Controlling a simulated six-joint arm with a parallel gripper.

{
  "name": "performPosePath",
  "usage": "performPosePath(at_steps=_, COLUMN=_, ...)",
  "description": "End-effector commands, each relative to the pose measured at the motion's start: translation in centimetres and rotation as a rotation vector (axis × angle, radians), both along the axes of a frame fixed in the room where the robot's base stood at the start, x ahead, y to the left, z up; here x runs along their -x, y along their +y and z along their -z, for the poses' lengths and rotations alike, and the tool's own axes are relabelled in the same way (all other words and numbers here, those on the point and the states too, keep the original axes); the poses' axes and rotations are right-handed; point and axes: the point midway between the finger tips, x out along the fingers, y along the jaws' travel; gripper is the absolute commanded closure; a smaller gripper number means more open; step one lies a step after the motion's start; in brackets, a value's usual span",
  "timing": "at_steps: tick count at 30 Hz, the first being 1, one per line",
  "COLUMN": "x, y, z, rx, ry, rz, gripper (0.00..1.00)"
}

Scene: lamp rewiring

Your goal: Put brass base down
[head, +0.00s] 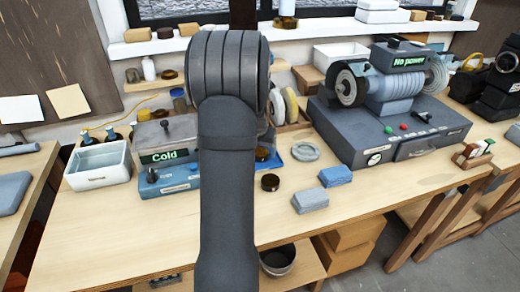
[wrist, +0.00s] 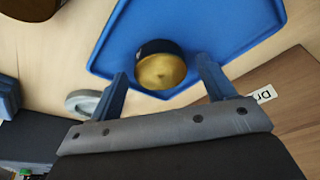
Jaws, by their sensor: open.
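The brass base (wrist: 162,70), a round piece with a dark rim and a gold face, is at the edge of the blue tray (wrist: 235,35) in the wrist view. My gripper (wrist: 163,82) is open, with one finger on each side of the brass base and visible gaps between. I cannot tell whether the base rests fully on the tray. In the head view my arm hides the gripper and most of the blue tray (head: 297,163); a brownish round piece shows beside the arm there, but I cannot tell if it is the base.
A grinder-like machine (head: 390,125) stands at the back right. A white bin (head: 97,168) is at left. The front bench is clear.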

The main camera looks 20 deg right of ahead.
Motion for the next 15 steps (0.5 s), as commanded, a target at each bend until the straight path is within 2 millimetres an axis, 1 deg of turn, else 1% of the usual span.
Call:
performPosePath(at_steps=2, x=0.0, y=0.0, z=-0.4, rx=0.001, ry=-0.001, rz=0.000, gripper=0.25)
performPosePath(at_steps=5, x=0.1, y=0.1, z=-1.5, rx=0.002, ry=-0.004, rz=0.000, gripper=0.25)
performPosePath(at_steps=8, x=0.5, y=0.4, z=-3.3, rx=0.002, ry=-0.006, rz=0.000, gripper=0.25)
performPosePath(at_steps=15, x=1.6, y=1.2, z=-8.3, rx=0.002, ry=-0.005, rz=0.000, gripper=0.25)
